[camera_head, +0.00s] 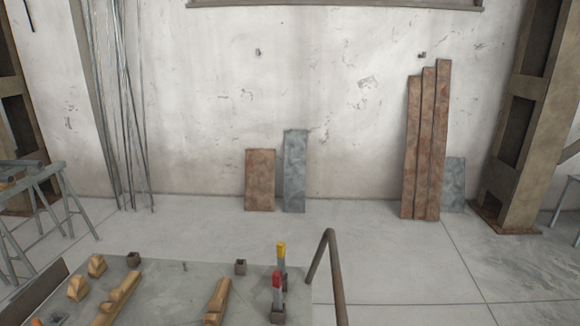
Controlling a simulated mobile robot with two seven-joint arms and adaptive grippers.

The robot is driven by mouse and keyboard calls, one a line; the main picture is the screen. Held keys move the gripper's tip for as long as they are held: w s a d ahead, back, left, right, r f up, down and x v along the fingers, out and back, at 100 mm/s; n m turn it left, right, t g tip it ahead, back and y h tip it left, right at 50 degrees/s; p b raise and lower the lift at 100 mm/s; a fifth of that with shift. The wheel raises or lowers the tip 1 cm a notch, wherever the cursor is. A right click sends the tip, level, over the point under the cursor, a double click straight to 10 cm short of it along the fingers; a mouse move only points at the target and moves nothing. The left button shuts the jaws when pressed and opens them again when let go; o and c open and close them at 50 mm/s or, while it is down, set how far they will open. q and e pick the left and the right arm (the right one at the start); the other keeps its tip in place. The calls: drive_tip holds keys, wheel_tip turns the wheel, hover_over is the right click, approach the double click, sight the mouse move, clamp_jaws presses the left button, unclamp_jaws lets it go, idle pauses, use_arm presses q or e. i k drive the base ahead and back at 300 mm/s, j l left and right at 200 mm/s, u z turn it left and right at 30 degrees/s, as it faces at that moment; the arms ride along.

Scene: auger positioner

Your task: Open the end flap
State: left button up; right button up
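A grey flat-topped table or machine (190,285) fills the lower left of the head view, cut off by the bottom edge. A dark tilted panel (40,292) stands along its left end; I cannot tell if this is the end flap, or whether it is open. A brown bent bar (322,262) rises at the right end. Two short levers stand near that end, one with a yellow tip (281,248) and one with a red tip (277,279). Neither of my grippers is in view.
Wooden blocks (125,292) and small dark sockets (240,267) sit on the grey top. A sawhorse (62,195) stands at left. Boards (428,145) and plates (295,170) lean on the back wall. The floor (400,255) to the right is clear.

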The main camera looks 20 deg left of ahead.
sight(21, 306)
drive_tip(key=k+j, duration=0.1)
drive_tip(key=j, duration=1.2)
drive_tip(key=k+j, duration=0.15)
drive_tip(key=j, duration=0.5)
drive_tip(key=k+j, duration=0.1)
drive_tip(key=j, duration=0.6)
drive_tip(key=k+j, duration=0.1)
drive_tip(key=j, duration=1.2)
drive_tip(key=k+j, duration=0.15)
drive_tip(key=j, duration=0.5)
drive_tip(key=k+j, duration=0.1)
drive_tip(key=j, duration=0.55)
